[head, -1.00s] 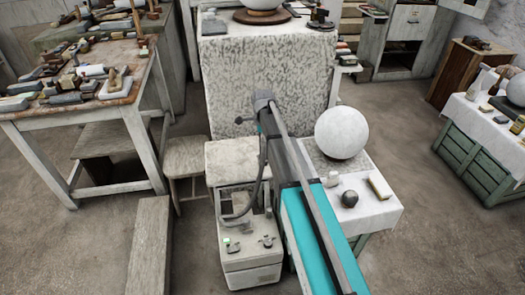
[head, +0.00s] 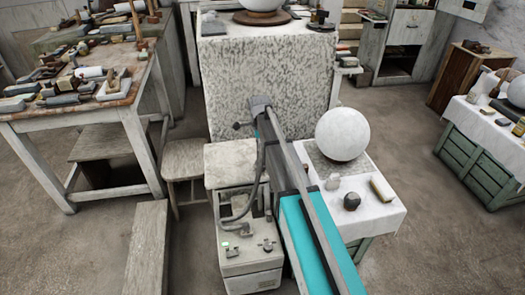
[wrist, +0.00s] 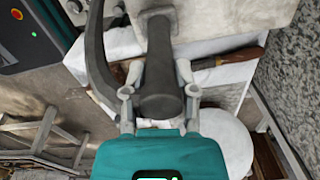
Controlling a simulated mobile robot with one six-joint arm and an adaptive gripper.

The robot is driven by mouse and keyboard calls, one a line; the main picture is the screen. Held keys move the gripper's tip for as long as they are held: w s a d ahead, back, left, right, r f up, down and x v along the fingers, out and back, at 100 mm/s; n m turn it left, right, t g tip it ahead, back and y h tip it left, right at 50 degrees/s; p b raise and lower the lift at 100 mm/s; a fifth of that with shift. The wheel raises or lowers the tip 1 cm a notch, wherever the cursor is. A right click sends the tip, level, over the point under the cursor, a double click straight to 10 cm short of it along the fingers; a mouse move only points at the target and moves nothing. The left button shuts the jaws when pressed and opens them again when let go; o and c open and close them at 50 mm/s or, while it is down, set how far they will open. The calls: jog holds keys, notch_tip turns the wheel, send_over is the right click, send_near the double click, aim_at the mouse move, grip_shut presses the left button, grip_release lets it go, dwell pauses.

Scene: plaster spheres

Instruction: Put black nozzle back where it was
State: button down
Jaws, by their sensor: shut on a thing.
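The black nozzle (wrist: 158,70) is a dark grey tube in the middle of the wrist view, with a wider, rounded near end. My gripper (wrist: 158,92) is shut on it, one pale finger on each side. Its far end overlaps a pale beige block (wrist: 196,14); I cannot tell whether they touch. A dark hose (wrist: 97,55) curves beside it on the left. In the head view the hose (head: 250,203) hangs along my arm down to a grey machine (head: 252,262).
A white-topped stand (head: 376,222) on the right holds a white sphere (head: 342,134), a dark lump (head: 351,201) and a pale block (head: 382,188). A tall speckled plinth (head: 265,75) stands behind. A cluttered workbench (head: 140,85) is on the left.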

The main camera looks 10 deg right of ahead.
jog(key=shift+f+b, duration=0.45)
jog(key=shift+f, duration=0.35)
jog(key=shift+c, duration=2)
grip_release()
notch_tip(320, 180, up, 12)
jog(key=p, duration=1.2)
jog(key=shift+s, duration=0.15)
